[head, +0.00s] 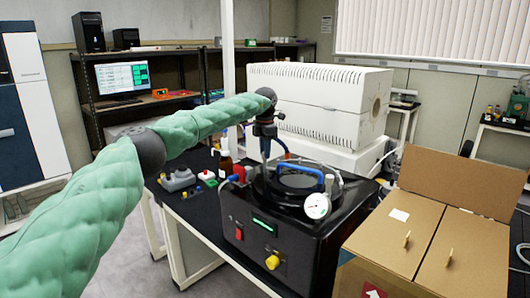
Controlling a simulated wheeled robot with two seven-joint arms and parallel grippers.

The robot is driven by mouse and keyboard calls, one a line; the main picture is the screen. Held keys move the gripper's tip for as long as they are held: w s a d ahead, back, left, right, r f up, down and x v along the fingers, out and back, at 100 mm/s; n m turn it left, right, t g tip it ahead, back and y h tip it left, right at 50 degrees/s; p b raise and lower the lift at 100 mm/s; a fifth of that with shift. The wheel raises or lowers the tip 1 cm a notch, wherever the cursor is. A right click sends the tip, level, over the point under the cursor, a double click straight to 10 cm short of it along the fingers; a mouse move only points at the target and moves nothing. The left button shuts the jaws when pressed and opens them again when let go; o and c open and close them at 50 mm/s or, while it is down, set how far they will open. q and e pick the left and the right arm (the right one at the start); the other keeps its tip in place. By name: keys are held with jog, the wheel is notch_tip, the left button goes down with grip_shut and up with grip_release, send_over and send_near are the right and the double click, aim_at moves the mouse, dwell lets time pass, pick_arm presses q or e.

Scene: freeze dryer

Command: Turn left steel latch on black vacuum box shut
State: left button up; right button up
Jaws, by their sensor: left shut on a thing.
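The black vacuum box (268,240) stands on the dark bench. Its round lid (300,180) has a blue handle (308,166), and a white dial gauge (316,205) sits at its right front. My left arm reaches in from the left, and my left gripper (265,158) points down at the left rear part of the lid. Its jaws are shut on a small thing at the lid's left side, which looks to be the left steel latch. The fingers hide most of the latch, so its angle cannot be told. My right gripper is out of view.
A brown bottle (225,166) and small grey and red-button boxes (178,180) stand left of the vacuum box. A large white machine (315,105) is behind it. The bench (208,214) is bare at the front left.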

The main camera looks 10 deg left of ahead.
pick_arm(q)
jog(key=shift+m, duration=1.3)
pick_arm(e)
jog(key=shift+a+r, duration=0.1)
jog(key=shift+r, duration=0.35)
pick_arm(q)
jog(key=o, duration=1)
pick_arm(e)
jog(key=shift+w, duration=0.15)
pick_arm(q)
jog(key=shift+r, duration=0.1)
jog(key=shift+r+b, duration=0.25)
jog(key=shift+b, duration=0.05)
notch_tip(320, 180, up, 6)
jog(key=shift+w+b, duration=0.1)
jog(key=shift+b, duration=0.8)
jog(key=shift+r, duration=0.55)
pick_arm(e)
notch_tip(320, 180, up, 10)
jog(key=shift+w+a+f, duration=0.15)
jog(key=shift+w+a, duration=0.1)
pick_arm(q)
jog(key=shift+f, duration=0.15)
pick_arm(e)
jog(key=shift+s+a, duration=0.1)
